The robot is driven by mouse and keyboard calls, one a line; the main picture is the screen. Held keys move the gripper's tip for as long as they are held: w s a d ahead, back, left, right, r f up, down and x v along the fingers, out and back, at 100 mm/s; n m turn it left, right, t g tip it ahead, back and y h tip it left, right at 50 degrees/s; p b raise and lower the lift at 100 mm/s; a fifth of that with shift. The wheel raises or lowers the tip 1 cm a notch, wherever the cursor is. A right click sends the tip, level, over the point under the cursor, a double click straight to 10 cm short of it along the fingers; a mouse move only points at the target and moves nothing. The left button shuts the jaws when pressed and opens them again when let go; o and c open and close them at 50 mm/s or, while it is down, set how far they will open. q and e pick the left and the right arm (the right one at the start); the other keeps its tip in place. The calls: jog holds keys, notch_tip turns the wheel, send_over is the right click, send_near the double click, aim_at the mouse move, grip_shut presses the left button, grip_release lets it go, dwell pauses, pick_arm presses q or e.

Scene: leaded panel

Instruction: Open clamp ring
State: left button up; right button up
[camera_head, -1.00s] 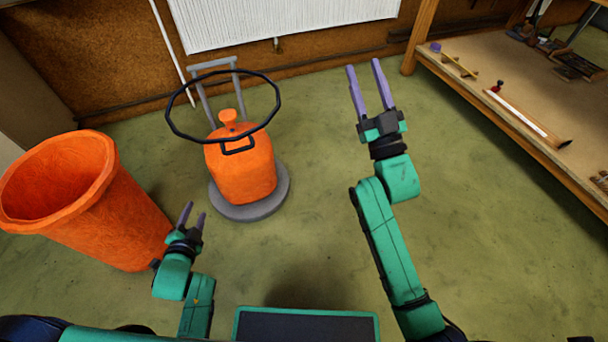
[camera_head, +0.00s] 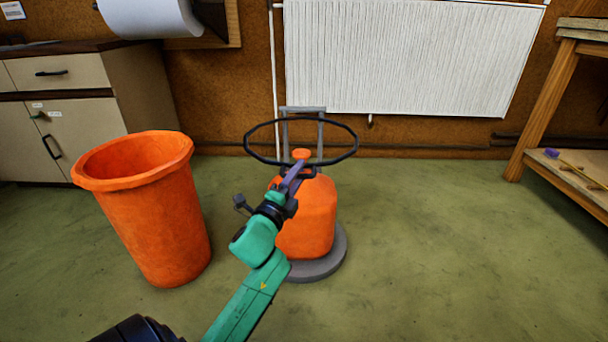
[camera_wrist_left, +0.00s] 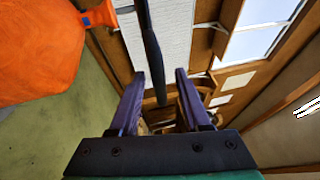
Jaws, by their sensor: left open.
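The black clamp ring (camera_head: 350,150) is a wide thin hoop, level around the top of an orange vacuum-like vessel (camera_head: 312,215) with an orange knob (camera_head: 301,154). My left gripper (camera_head: 297,172) is at the near side of the hoop, in front of the vessel's top, its purple fingers pointing up and away. In the left wrist view the gripper (camera_wrist_left: 160,73) is open, with a dark bar (camera_wrist_left: 151,50) running between its fingers; it looks like part of the ring. I cannot tell if it touches a finger. The ring's near fitting is mostly hidden. My right gripper is out of view.
The vessel stands on a grey round base (camera_head: 325,267) with a grey frame (camera_head: 322,130) behind. An orange bin (camera_head: 155,225) stands to the left. A white radiator (camera_head: 405,60) is on the back wall, a wooden bench (camera_head: 560,110) at the right. Floor (camera_head: 440,240) right of the vessel is clear.

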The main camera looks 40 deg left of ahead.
pick_arm(q)
jog(key=shift+x, duration=1.4)
grip_shut()
jog(key=shift+r, duration=0.2)
